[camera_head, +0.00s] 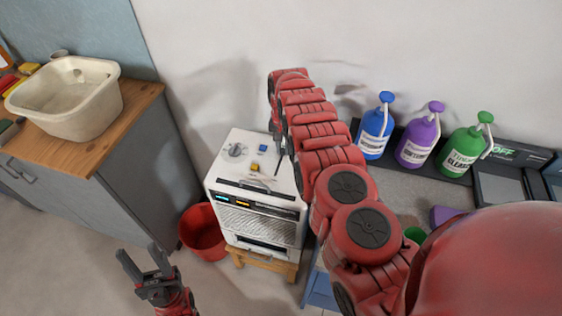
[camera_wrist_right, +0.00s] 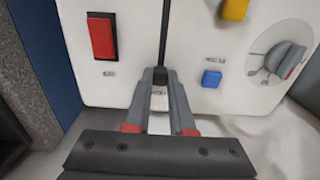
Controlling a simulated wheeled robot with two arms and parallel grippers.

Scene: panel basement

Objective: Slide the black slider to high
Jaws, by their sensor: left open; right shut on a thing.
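The black slider (camera_wrist_right: 161,76) sits in a dark slot (camera_wrist_right: 165,30) on the white panel of a box-shaped device (camera_head: 225,178). In the right wrist view my right gripper (camera_wrist_right: 161,80) has its two grey fingers shut on the slider, at the slot's near end in that picture. In the head view my right arm largely hides this gripper and the slider. The small label below the slider is too blurred to read. My left gripper (camera_head: 146,264) is open and empty, low at the left, away from the device.
The panel also has a red switch (camera_wrist_right: 102,37), a blue button (camera_wrist_right: 211,78), a yellow button (camera_wrist_right: 235,9) and a grey dial (camera_wrist_right: 284,58). A red bucket (camera_head: 203,235) stands left of the device. Bottles, including a purple one (camera_head: 418,140), stand on the right counter.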

